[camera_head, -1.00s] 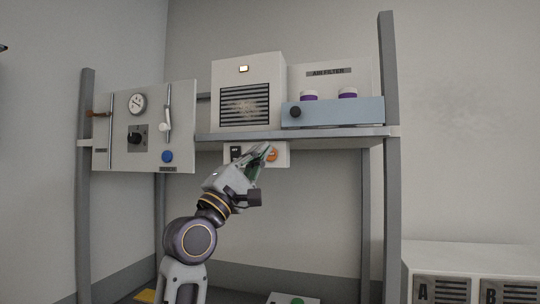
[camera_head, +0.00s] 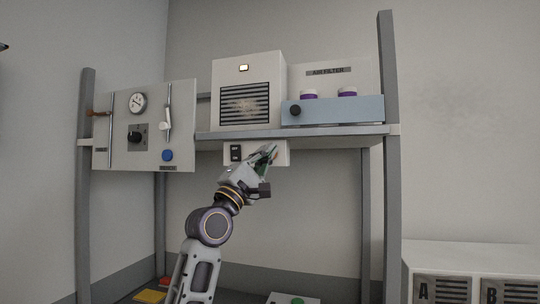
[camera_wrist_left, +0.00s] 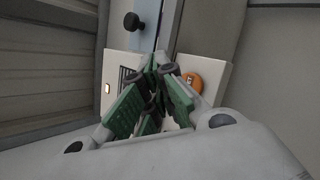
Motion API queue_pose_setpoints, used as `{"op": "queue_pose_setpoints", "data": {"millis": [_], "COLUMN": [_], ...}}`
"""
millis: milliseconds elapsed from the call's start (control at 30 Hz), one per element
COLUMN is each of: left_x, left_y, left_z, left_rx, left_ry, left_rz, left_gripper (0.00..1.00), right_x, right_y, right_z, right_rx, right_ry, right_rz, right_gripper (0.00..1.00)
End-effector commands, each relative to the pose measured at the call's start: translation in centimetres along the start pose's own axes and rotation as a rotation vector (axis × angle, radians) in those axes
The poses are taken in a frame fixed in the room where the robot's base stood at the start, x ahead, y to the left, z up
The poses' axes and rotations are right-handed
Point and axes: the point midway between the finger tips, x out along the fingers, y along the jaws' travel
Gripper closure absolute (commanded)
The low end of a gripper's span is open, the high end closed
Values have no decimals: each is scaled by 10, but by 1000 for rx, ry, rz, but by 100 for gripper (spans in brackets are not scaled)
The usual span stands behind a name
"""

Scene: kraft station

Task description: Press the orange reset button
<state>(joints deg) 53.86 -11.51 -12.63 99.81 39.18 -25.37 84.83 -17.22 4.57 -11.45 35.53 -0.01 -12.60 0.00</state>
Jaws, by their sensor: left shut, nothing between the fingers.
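The orange reset button (camera_wrist_left: 194,82) shows in the left wrist view, round, on a white panel (camera_wrist_left: 217,78), just right of my fingertips. In the head view this panel (camera_head: 284,152) hangs under the shelf, and the button is hidden behind my left gripper. My left gripper (camera_head: 271,151) is shut and empty, its tips in front of the panel's right part. It also shows in the left wrist view (camera_wrist_left: 158,62), with green finger pads closed together. I cannot tell whether the tips touch the button. My right gripper is not in view.
A black switch (camera_head: 236,153) sits on the panel left of my gripper. The grey shelf (camera_head: 345,132) runs just above, carrying a vented white box (camera_head: 276,75) and the air filter unit (camera_head: 360,113). A board with a blue button (camera_head: 167,155) stands left.

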Motion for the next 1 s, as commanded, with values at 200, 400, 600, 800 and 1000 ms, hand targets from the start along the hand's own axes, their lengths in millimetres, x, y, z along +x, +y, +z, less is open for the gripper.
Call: {"op": "queue_pose_setpoints", "data": {"millis": [200,400,600,800,1000], "left_x": [13,19,20,20,20], "left_y": [-9,-13,-14,-14,-14], "left_z": [-9,-13,-14,-14,-14], "left_rx": [2,2,1,1,1], "left_ry": [-1,-1,0,0,0], "left_rz": [-1,-1,0,0,0], "left_gripper": [100,100,100,100,100], "right_x": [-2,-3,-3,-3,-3], "right_y": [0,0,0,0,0], "right_z": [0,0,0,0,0], "right_rx": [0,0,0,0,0], "right_ry": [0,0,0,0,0], "right_rz": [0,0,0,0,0], "right_gripper": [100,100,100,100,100]}}
